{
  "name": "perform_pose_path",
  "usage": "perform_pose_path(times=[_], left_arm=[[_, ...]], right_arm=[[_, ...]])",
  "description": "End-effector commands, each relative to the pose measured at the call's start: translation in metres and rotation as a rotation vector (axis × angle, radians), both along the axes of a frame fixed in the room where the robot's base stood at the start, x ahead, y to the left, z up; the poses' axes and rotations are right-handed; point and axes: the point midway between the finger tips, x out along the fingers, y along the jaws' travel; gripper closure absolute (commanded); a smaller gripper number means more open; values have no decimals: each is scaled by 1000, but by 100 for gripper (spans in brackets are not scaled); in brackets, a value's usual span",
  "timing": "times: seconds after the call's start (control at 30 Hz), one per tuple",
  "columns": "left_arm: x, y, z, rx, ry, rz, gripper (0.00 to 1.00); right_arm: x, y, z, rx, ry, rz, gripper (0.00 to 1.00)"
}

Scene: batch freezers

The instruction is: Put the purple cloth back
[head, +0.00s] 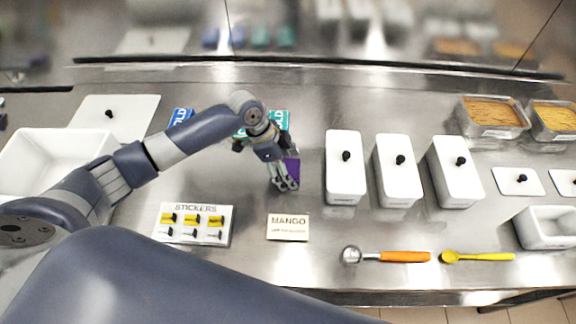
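The purple cloth (292,168) shows as a small dark purple patch on the steel counter, just behind and to the right of the fingers of my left gripper (286,185). Most of the cloth is hidden by the gripper. The gripper points down, its fingertips close to the counter in front of the cloth. I cannot tell whether the fingers touch or hold the cloth, or how far apart they are. My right gripper is not in view.
Blue (181,117) and teal (280,119) cards lie behind my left arm. A mango label (288,227) and stickers card (194,223) lie in front. White lidded containers (345,168) stand to the right. An orange-handled scoop (404,256) and yellow spoon (478,257) lie near the front edge.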

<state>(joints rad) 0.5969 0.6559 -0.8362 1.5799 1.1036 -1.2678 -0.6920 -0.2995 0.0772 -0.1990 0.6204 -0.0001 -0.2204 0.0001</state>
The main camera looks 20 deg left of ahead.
Motion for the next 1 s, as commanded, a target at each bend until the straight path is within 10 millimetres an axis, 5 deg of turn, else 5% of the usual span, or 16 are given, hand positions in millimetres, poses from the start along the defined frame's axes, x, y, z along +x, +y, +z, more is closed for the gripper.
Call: perform_pose_path(times=[0.37,0.8,1.0], left_arm=[[0,4,12,0,-2,1,18],[-9,36,93,0,-3,0,18],[-12,43,111,-1,-2,-1,18]], right_arm=[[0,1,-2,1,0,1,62],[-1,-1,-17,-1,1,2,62],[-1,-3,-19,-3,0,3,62]])
